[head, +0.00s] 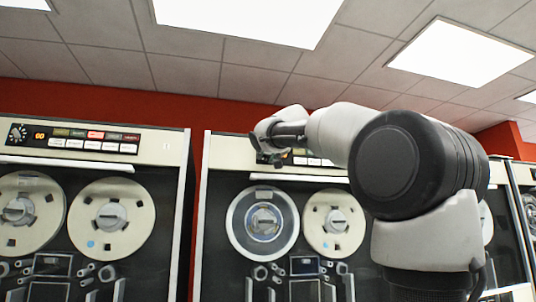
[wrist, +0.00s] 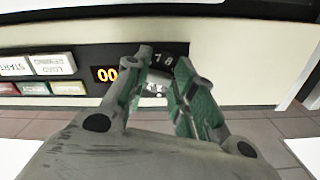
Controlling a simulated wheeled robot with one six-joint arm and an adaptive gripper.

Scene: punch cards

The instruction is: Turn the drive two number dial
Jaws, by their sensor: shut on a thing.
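My gripper (head: 270,148) is at the upper left of the middle tape drive's control panel (head: 313,161) in the head view. In the wrist view my gripper (wrist: 160,80) has its green-padded fingers around the black number dial (wrist: 172,60), shut on it. White digits, seemingly 7 and 8, show on the dial's edge; much of the dial is hidden between the fingers. In the head view the dial is hidden behind my gripper.
Another tape drive stands at the left, with its own dial (head: 17,133) and a 00 display (head: 40,135). Push buttons (wrist: 53,63) sit beside the display in the wrist view. Tape reels (head: 263,222) are below the middle panel. Another drive is partly visible at the right.

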